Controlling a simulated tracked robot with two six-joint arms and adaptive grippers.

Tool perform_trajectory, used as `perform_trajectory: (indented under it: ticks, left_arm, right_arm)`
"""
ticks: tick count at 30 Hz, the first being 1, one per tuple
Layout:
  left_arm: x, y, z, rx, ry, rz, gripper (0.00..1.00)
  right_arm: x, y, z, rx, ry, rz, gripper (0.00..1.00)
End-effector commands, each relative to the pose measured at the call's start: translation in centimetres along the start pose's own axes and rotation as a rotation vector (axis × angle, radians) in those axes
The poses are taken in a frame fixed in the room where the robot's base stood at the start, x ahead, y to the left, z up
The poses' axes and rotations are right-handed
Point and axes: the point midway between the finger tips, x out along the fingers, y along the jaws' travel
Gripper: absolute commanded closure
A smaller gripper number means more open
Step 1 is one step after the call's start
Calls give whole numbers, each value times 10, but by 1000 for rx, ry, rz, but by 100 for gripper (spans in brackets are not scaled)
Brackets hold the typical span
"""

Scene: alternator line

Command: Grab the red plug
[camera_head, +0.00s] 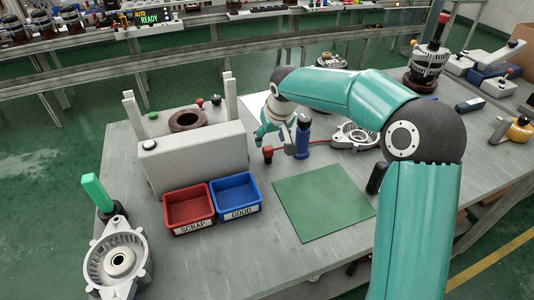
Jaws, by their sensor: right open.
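The red plug (267,152) is a small red block on the grey workbench, behind and right of the blue bin. A thin red lead seems to run from it to the right, past a blue cylinder, toward a silver alternator housing (355,136). My right gripper (261,138) reaches in from the right over the bench, just above and behind the plug. It is open, and I see nothing between its fingers. Whether a finger touches the plug cannot be told. My left gripper is not in view.
A dark blue cylinder (302,138) stands upright close right of the gripper. A grey box fixture (195,158) stands left. Red SCRAP (189,229) and blue GOOD (238,213) bins sit in front. A bare green mat (322,207) lies front right.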

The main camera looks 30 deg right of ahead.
Motion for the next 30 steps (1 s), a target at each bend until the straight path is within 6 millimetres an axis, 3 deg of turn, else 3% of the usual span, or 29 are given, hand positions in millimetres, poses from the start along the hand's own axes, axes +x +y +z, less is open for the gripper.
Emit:
perform_trajectory:
  ticks: [8,18,26,30]
  left_arm:
    - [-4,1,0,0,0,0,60]
    - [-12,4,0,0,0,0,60]
    - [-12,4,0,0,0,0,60]
    - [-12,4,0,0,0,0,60]
  right_arm:
    - [18,0,2,1,-3,0,40]
    - [60,-2,4,2,-1,0,40]
    - [63,-2,4,2,1,0,40]
    - [63,-2,4,1,1,0,63]
